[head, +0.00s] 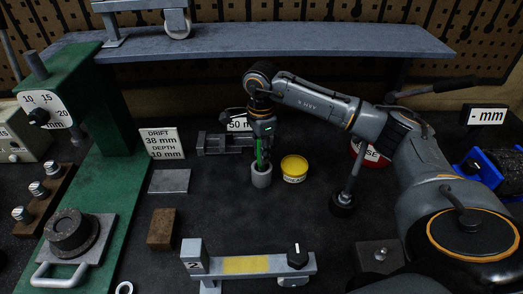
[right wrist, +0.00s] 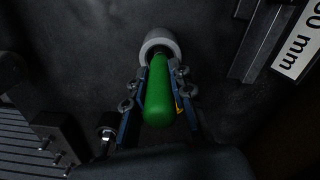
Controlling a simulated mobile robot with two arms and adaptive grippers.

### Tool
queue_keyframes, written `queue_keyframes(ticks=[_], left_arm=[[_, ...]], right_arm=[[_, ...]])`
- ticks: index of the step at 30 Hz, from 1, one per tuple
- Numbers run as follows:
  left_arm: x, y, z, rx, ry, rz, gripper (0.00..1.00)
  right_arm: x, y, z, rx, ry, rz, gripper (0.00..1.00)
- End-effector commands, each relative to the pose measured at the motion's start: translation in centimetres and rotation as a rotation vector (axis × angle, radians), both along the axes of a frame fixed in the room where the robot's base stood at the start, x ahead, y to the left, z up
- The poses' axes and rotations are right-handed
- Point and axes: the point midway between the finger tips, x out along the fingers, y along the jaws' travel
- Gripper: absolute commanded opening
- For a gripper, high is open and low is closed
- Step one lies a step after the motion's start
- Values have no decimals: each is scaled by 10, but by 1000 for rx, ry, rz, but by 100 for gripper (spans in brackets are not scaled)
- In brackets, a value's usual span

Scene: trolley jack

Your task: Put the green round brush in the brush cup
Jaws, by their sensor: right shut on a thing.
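The green round brush (head: 260,162) stands roughly upright between the fingers of my right gripper (head: 261,149), which is shut on it. In the right wrist view its thick green handle (right wrist: 159,98) lies between the two fingers (right wrist: 160,108). The grey brush cup (head: 261,178) stands on the dark bench directly under the brush. Its round rim (right wrist: 147,47) shows past the far end of the brush in the right wrist view. The brush's lower end overlaps the cup mouth; how deep it sits is hidden. My left gripper is not in view.
A yellow tin (head: 294,168) stands just right of the cup. A grey vise-like block (head: 215,144) is behind left, near the drift and depth sign (head: 163,144). A grey bar with a yellow strip (head: 245,265) lies in front. Bench around the cup's front is clear.

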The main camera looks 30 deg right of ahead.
Motion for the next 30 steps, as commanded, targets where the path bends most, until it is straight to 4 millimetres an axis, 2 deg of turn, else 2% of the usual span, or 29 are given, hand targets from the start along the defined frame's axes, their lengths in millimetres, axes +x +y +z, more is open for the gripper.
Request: queue_keyframes(ticks=[8,9,13,23,26,30], left_arm=[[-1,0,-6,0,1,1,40],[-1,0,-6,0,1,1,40],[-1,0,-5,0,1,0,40],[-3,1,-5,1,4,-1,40],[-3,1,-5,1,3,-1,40],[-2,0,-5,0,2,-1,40]], right_arm=[[0,0,-6,0,0,-1,0],[0,0,-6,0,-1,-1,25],[0,0,-6,0,0,-1,49],[0,0,-4,0,0,0,49],[1,0,5,1,-3,-1,49],[1,0,31,0,-5,0,49]])
